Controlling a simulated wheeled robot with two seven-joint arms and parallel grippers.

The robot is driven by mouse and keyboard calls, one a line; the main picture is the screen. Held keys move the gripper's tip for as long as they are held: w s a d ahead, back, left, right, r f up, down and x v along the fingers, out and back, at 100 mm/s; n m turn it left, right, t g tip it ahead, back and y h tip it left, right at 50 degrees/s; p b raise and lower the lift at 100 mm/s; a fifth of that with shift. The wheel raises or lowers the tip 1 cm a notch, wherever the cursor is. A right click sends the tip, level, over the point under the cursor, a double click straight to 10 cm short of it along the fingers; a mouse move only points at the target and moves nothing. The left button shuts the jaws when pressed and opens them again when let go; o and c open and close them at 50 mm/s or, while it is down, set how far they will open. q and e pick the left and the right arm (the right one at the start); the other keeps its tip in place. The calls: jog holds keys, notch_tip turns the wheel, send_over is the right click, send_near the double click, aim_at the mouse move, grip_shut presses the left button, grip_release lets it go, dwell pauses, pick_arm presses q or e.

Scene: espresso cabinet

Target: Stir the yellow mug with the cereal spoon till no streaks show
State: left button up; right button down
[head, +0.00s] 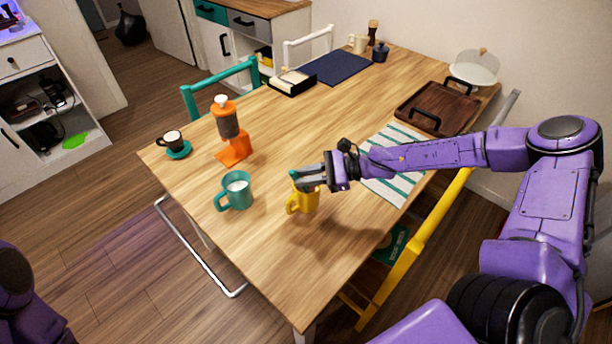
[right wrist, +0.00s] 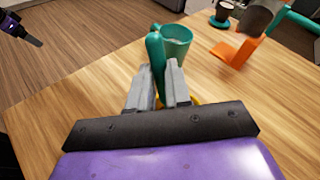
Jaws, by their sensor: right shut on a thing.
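The yellow mug (head: 303,201) stands on the wooden table, directly under my right gripper, which partly covers its top. A sliver of it shows behind the fingers in the right wrist view (right wrist: 194,101). My right gripper (head: 308,178) is shut on a teal handle (right wrist: 155,58), which looks like the cereal spoon's. The handle sticks up between the fingers. The spoon's bowl and the inside of the yellow mug are hidden. The end of my left arm (right wrist: 22,30) shows small at the upper left of the right wrist view, away from the table; its jaws are too small to read.
A teal mug (head: 236,191) with pale contents stands left of the yellow mug. An orange grinder-like device (head: 233,140) and a dark cup on a teal saucer (head: 179,153) stand farther back. A striped mat (head: 398,180) and brown tray (head: 437,107) lie right. The front table is clear.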

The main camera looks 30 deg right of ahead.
jog(key=r+p, duration=0.2)
jog(key=shift+s+a+r, duration=0.15)
jog(key=shift+a+r, duration=0.15)
jog(key=shift+a, duration=0.1)
notch_tip(320, 180, up, 7)
jog(key=s+a+p, duration=0.1)
jog(key=a+p, duration=0.2)
jog(key=p, duration=0.2)
jog(key=shift+f, duration=0.15)
dwell(0.4)
notch_tip(320, 180, up, 5)
jog(key=p, duration=0.5)
jog(key=shift+d, duration=0.1)
dwell(0.3)
